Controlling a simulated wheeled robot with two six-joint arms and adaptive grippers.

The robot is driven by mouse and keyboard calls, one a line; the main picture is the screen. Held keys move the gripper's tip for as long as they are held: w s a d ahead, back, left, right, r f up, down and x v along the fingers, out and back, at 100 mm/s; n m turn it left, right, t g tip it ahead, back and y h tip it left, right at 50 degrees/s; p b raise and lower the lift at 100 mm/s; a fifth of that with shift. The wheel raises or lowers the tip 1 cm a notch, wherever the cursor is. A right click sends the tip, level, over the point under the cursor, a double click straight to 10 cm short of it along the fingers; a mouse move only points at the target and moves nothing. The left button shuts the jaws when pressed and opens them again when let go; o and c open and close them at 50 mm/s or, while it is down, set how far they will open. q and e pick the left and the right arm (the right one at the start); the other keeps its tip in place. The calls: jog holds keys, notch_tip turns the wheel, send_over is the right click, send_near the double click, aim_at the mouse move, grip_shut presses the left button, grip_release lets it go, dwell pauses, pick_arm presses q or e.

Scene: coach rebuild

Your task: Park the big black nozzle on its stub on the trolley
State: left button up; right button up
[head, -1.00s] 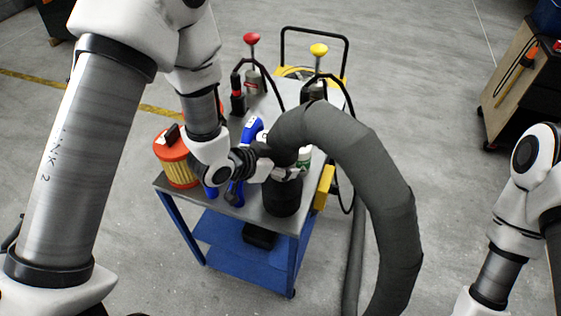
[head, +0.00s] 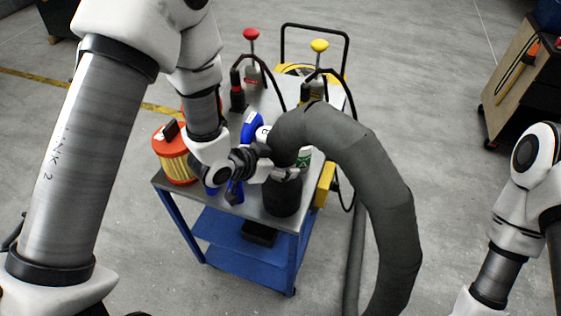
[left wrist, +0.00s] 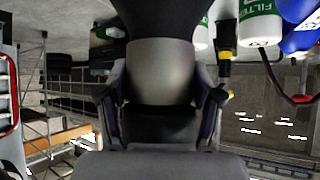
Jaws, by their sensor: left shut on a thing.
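The big black nozzle (head: 283,196) is upright, mouth down, at the near right corner of the trolley (head: 230,203). A thick grey hose (head: 350,150) arches away from its top. My left gripper (head: 284,173) is shut on the nozzle's upper part. In the left wrist view, the picture is upside down; my two fingers (left wrist: 161,98) flank the nozzle's grey collar (left wrist: 160,72), with its black flared part above. The stub does not show, and I cannot tell whether the nozzle's mouth touches the trolley top. My right gripper is out of view.
A green-and-white can (head: 304,157) stands close behind the nozzle. Red-knobbed (head: 251,35) and yellow-knobbed (head: 319,46) levers rise farther back.

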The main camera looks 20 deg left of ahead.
pick_arm(q)
jog(key=shift+f, duration=0.25)
jog(key=o, duration=1.6)
jog(key=shift+s, duration=0.1)
jog(key=shift+o, duration=0.2)
jog(key=shift+s+a+r, duration=0.3)
jog(key=shift+s+r, duration=0.1)
jog(key=shift+r, duration=0.15)
jog(key=p+v, duration=0.2)
jog(key=v, duration=0.4)
jog(key=shift+s, duration=0.2)
jog(key=shift+a, duration=0.1)
